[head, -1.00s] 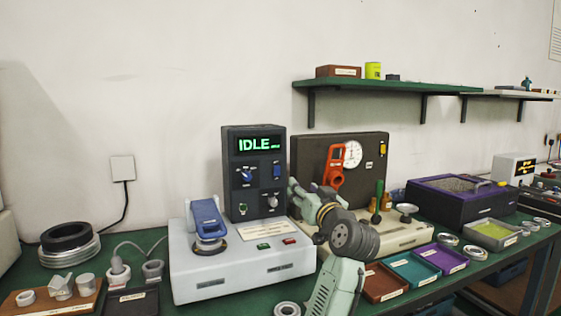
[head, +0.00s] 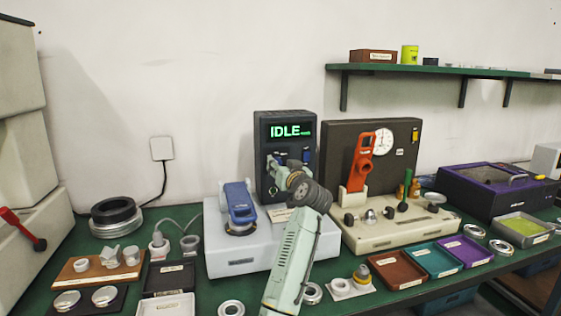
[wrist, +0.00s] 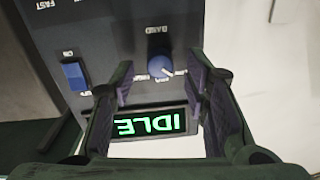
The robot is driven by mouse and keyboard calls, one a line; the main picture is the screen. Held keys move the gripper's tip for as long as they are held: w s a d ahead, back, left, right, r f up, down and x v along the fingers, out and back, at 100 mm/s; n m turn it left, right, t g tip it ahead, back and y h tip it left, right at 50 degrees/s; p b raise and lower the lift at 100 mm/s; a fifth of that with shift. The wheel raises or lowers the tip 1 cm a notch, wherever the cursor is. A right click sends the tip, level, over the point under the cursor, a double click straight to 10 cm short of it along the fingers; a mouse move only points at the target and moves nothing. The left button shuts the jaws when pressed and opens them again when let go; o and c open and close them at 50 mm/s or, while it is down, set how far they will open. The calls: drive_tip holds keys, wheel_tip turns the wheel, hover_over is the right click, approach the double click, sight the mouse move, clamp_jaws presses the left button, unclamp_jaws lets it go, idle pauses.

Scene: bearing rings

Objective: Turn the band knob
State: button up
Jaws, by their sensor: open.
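The band knob (wrist: 160,66) is a round blue knob with a white pointer mark on a dark control panel, under the word BAND in the wrist view. My gripper (wrist: 160,78) is open, with one finger on each side of the knob in that view. Nothing is held between the fingers, and I cannot tell whether either touches the knob. In the head view my gripper (head: 276,166) is at the front of the dark control box (head: 264,125) and largely hides the knob. The green display (head: 290,131) reads IDLE.
A blue rocker switch (wrist: 75,74) sits beside the knob. A pale base unit (head: 225,262) with a blue clamp (head: 240,203) stands below the box. A gauge stand (head: 340,140) with a red lever is to the right. Coloured trays (head: 400,270) lie in front.

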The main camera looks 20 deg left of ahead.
drive_tip(key=shift+w+a, duration=0.25)
drive_tip(key=shift+w, duration=0.05)
clamp_jaws()
idle(0.5)
